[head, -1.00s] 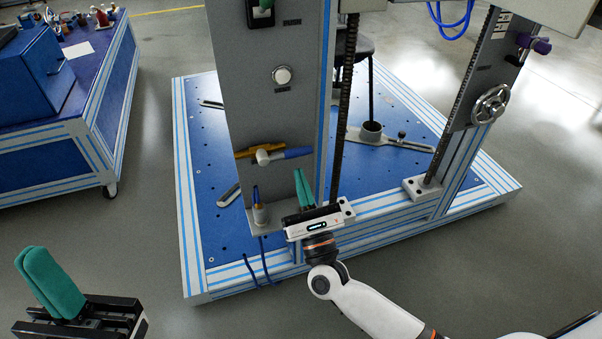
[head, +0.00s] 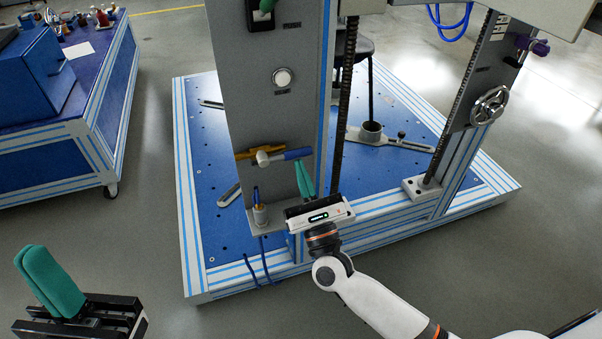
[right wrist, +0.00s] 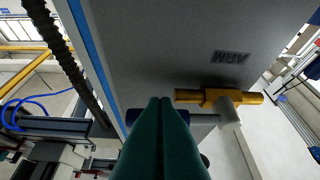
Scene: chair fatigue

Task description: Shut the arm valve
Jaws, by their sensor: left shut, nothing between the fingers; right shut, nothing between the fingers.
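The arm valve shows on the grey column in the head view, with a gold body (head: 245,154), a pale hub (head: 263,158) and a blue handle (head: 293,153) pointing right, roughly level. My right gripper (head: 300,166) is shut and empty, its green fingertips just below the blue handle. In the right wrist view, the shut fingers (right wrist: 160,102) overlap the handle and hide part of it; whether they touch it I cannot tell. The gold body (right wrist: 212,97) also shows there, below a printed label. My left gripper (head: 34,254) is shut and empty at the lower left.
A white round button (head: 282,77) sits higher on the column. A small blue-tipped fitting (head: 260,212) stands below the valve. A threaded rod (head: 345,100) runs just right of the column. A handwheel (head: 490,105) is further right.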

